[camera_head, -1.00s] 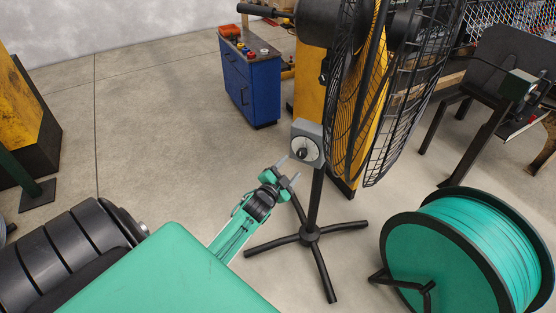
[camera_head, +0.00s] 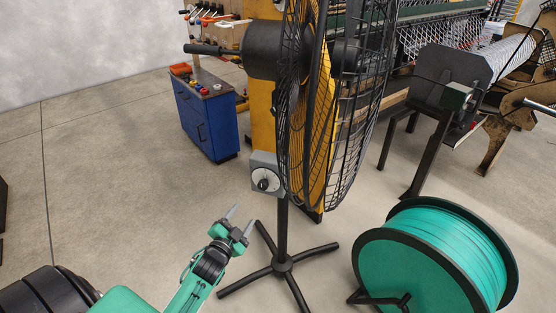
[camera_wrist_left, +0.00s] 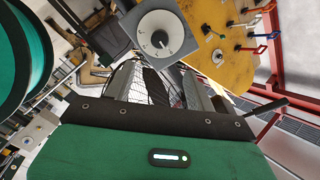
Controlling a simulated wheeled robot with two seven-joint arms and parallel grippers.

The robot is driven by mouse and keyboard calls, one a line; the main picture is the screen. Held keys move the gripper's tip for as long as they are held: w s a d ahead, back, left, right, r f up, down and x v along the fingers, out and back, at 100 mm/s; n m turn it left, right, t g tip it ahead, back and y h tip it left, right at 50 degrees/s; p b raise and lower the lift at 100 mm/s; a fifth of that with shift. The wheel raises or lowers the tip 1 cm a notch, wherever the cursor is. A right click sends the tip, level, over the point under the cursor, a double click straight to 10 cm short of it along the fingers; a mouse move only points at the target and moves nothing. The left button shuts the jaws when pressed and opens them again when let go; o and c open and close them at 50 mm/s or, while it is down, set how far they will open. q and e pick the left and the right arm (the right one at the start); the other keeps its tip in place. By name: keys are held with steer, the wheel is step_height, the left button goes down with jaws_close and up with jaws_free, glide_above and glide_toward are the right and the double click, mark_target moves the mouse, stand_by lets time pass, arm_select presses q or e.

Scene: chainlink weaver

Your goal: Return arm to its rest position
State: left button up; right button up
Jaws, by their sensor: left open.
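My left gripper (camera_head: 240,220) is open and empty in the head view, at the end of my green left arm reaching up from the lower left. It is in front of and left of the pedestal fan (camera_head: 330,110). The grey control box with a dial (camera_head: 265,175) on the fan's stand is up and right of the fingertips, with a gap between in the picture. In the left wrist view the dial (camera_wrist_left: 158,38) is large, beyond the dark edge of my wrist. My right gripper is in neither view.
A green cable spool (camera_head: 432,258) stands on the floor at lower right. The fan's black legs (camera_head: 283,264) spread just right of my gripper. A blue tool cabinet (camera_head: 205,118) stands behind. The concrete floor at left (camera_head: 100,190) is largely clear.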

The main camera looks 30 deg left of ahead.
arm_select(q)
steer(key=s+d+f+n+g+h+p, duration=0.1)
steer(key=s+d+f+g+p, duration=0.3)
steer(key=f, duration=0.6)
steer(key=s+d+f+n+g, duration=0.1)
steer(key=s+f+g, duration=0.1)
steer(key=s+f, duration=0.65)
steer(key=s+d+f+n+g+h+p, duration=0.1)
steer(key=s+d+f+g+p, duration=0.2)
steer(key=f, duration=0.9)
steer(key=s+d+f+g+p, duration=0.1)
steer(key=s+d+f+g, duration=0.1)
steer(key=s, duration=0.8)
steer(key=s+d+f+n+g+p, duration=0.1)
steer(key=s+f, duration=0.4)
steer(key=s, duration=0.5)
steer(key=s+d+f+g+p, duration=0.1)
steer(key=s+d+f+g, duration=0.2)
steer(key=s, duration=0.7)
steer(key=shift+s+d+f+n+g, duration=0.15)
steer(key=shift+s+f+n+g, duration=0.25)
steer(key=shift+f+g, duration=0.3)
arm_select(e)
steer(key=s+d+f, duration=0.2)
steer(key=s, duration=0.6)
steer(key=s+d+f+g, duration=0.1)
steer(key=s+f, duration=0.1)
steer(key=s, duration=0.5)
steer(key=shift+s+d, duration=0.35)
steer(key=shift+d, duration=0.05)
